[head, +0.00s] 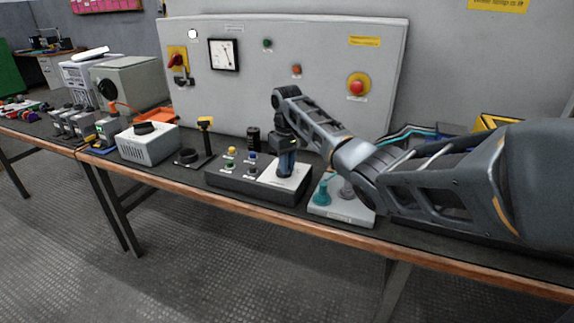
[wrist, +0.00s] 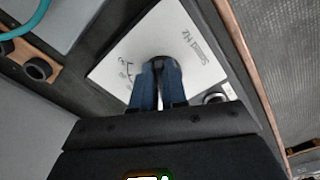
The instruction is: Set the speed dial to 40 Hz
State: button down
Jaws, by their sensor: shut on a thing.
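The speed dial (wrist: 158,62) is a dark round knob on a white plate (wrist: 128,48) in the wrist view. The plate's print reads "Speed" and "Hz" and shows a few marks. In the head view the plate (head: 297,172) is at the right end of a dark control box (head: 250,188). My gripper (head: 285,172) points straight down over the plate. In the wrist view its two blue fingers (wrist: 159,72) are shut on the dial. The fingers hide most of the dial, and I cannot read its pointer or setting.
Small coloured buttons (head: 231,150) sit left of the plate on the same box. A grey box with a teal part (head: 322,190) stands close on the right. A dark cylinder (head: 253,140) and a large grey panel (head: 320,110) are behind. The bench's front edge is close.

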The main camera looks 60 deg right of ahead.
jog(key=shift+p, duration=0.3)
jog(key=shift+a+r+m+p, duration=0.15)
jog(key=shift+m+p, duration=0.5)
jog(key=shift+m, duration=0.05)
jog(key=shift+w+a+m+p, duration=0.15)
jog(key=shift+w+m+p, duration=0.05)
jog(key=shift+m+p, duration=1)
jog(key=m+p, duration=0.1)
jog(key=m, duration=0.2)
jog(key=m+p, duration=0.1)
jog(key=shift+w+a+m+p, duration=0.2)
jog(key=shift+w+m+p, duration=0.05)
jog(key=shift+m+p, duration=0.1)
jog(key=m, duration=0.2)
jog(key=w+m, duration=0.1)
jog(key=m, duration=0.2)
jog(key=shift+p, duration=0.4)
jog(key=m, duration=0.5)
jog(key=shift+w+d+m+b, duration=0.15)
jog(key=shift+w+m+b, duration=0.1)
jog(key=shift+w+b, duration=0.05)
jog(key=c, duration=1.2)
grip_release()
